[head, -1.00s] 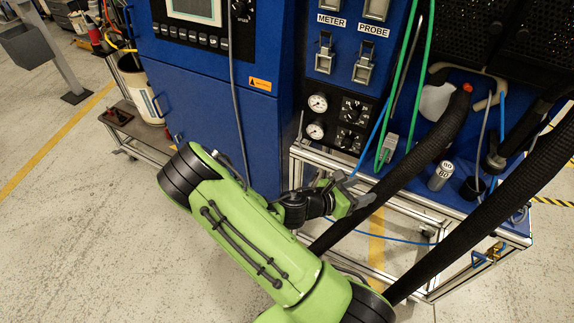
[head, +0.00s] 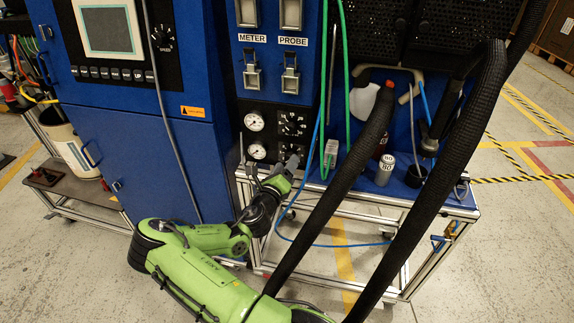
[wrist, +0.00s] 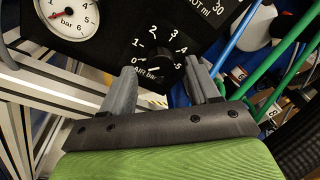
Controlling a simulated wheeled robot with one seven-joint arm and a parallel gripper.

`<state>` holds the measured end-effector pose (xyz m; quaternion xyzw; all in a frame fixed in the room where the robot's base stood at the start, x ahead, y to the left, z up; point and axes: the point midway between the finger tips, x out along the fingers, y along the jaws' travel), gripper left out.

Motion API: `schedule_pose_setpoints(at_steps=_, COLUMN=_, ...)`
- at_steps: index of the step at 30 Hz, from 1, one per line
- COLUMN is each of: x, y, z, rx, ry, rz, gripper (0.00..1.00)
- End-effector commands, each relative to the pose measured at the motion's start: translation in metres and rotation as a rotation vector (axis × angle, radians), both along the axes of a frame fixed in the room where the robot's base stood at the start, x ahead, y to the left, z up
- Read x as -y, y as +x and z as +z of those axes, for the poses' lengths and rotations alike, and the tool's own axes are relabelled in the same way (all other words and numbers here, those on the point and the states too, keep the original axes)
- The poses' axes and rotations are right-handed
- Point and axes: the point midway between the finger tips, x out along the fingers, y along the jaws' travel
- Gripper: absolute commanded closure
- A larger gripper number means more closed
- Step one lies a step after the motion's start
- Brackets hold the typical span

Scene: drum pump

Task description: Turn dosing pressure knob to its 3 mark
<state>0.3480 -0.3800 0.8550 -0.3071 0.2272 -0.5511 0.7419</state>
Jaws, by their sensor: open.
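The lower black panel carries a dosing knob with a dial marked 0 to 5 and "AIR bar", seen in the wrist view (wrist: 155,60) and, small, in the head view (head: 292,149). A white line on the knob seems to point toward the low end of the scale, but it is too small to read surely. My gripper (wrist: 160,66) is open, with one finger on each side of the knob's lower part; I cannot tell whether they touch it. In the head view my gripper (head: 289,166) is at the panel's lower edge.
A pressure gauge (wrist: 67,18) marked in bar sits left of the knob. A second knob (head: 291,123), labelled in ml, is above it. Green hoses (head: 331,150) hang close on the right. Thick black hoses (head: 335,190) cross in front of the bench.

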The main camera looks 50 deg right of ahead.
Motion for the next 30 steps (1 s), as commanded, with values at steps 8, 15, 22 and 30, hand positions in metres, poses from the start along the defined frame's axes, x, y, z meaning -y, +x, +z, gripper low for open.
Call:
schedule_pose_setpoints(at_steps=8, x=0.021, y=0.007, z=0.0, rx=0.001, ry=0.002, rz=0.0, gripper=0.4)
schedule_pose_setpoints(at_steps=15, x=0.02, y=0.006, z=0.0, rx=0.001, ry=0.003, rz=-0.001, gripper=0.52)
schedule_pose_setpoints(at_steps=22, x=0.02, y=0.006, z=0.0, rx=0.001, ry=0.003, rz=-0.001, gripper=0.87)
schedule_pose_setpoints(at_steps=30, x=0.02, y=0.006, z=0.0, rx=0.015, ry=0.009, rz=-0.001, gripper=0.95)
